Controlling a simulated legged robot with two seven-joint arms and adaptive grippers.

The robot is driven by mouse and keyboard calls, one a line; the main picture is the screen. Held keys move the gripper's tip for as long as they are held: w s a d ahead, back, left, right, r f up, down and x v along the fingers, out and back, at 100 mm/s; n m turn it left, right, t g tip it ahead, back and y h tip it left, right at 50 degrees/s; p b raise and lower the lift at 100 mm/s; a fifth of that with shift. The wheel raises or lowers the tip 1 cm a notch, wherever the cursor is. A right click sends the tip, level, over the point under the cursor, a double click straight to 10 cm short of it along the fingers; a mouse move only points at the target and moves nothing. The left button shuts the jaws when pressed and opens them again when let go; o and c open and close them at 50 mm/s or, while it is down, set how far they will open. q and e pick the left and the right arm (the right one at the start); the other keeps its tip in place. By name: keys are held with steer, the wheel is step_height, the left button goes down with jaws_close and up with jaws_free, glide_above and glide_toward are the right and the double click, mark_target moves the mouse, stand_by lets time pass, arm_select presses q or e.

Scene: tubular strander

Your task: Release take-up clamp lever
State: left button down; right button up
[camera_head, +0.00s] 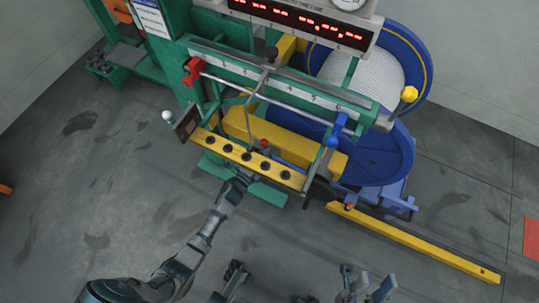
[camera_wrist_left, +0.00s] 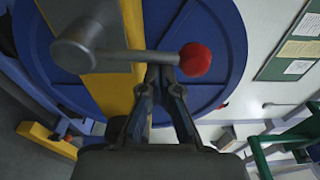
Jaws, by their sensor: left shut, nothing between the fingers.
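The clamp lever shows in the left wrist view as a grey rod (camera_wrist_left: 140,56) with a grey round hub (camera_wrist_left: 78,46) at its left and a red ball knob (camera_wrist_left: 195,58) at its right. My left gripper (camera_wrist_left: 163,77) is shut and empty. Its fingertips are close together, right by the rod, just left of the knob; I cannot tell whether they touch it. In the head view, my left arm reaches up to the yellow panel, which hides the fingertips. Part of a red knob (camera_head: 264,143) shows behind that panel. Grey parts at the bottom edge may include my right gripper, but are unclear.
The yellow panel with several black buttons (camera_head: 246,157) lies over my left wrist in the head view. A blue reel (camera_head: 380,155) and yellow beam stand behind the lever. A long yellow rail (camera_head: 420,243) lies at the right.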

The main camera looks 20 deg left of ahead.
arm_select(q)
steer(key=shift+w+a+f+n+t, duration=0.1)
steer(key=shift+a+n+t, duration=0.1)
steer(key=shift+a+n, duration=1.3)
steer(key=shift+a+f+n+t, duration=0.15)
steer(key=shift+a+n, duration=0.8)
steer(key=shift+n, duration=1.05)
steer(key=shift+a, duration=0.1)
steer(key=shift+r, duration=0.15)
